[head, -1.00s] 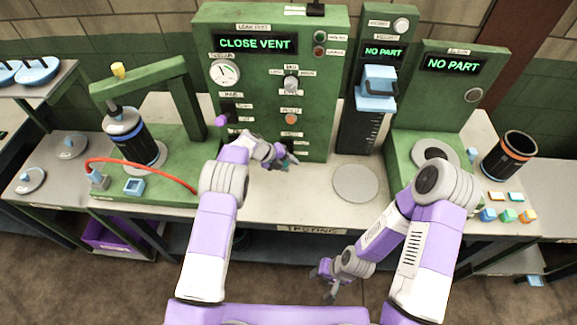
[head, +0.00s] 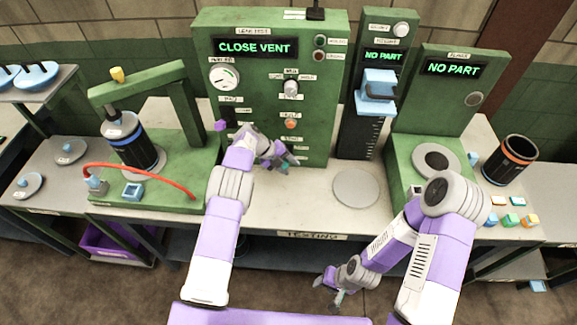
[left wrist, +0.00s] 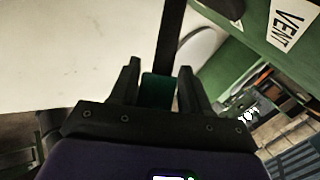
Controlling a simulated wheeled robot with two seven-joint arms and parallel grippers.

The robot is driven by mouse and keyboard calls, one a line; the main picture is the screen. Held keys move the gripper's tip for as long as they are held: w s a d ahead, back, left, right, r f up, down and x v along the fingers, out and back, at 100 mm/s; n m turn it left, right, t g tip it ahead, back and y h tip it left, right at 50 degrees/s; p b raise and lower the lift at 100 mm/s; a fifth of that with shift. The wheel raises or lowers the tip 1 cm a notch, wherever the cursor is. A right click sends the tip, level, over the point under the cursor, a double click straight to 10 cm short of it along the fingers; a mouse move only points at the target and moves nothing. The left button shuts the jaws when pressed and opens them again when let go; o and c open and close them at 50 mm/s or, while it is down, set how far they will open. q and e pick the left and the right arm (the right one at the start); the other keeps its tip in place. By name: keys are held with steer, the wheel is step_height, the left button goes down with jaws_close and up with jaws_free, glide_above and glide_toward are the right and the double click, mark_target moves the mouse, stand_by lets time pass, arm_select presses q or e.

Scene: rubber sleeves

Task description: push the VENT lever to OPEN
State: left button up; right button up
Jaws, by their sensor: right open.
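The panel's display (head: 255,47) reads CLOSE VENT. Small labels stand beside the lever; I cannot read which position it is in. My left gripper (head: 285,162) is in front of the panel's lower part, right of and below the knob, apart from it. Its fingers also show spread in the left wrist view (left wrist: 158,80), with a VENT label (left wrist: 288,28) at upper right. My right gripper (head: 335,290) is open and empty, low before the bench.
A black cylinder (head: 130,145) stands in a green fixture at left, with a red hose (head: 150,164) in front. A round grey plate (head: 356,188) lies right of my left gripper. A dark cup (head: 508,160) and several coloured blocks are at far right.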

arm_select(q)
steer(key=o, duration=0.4)
steer(key=r, duration=0.9)
steer(key=shift+w+d+r+b, duration=0.1)
steer(key=shift+w+r+b, duration=0.1)
steer(key=shift+r+b, duration=0.15)
steer(key=shift+s+r, duration=0.2)
steer(key=shift+r, duration=0.1)
steer(key=c, duration=0.4)
steer(key=shift+w+f, duration=0.1)
steer(key=shift+f, duration=0.05)
steer(key=shift+f, duration=0.1)
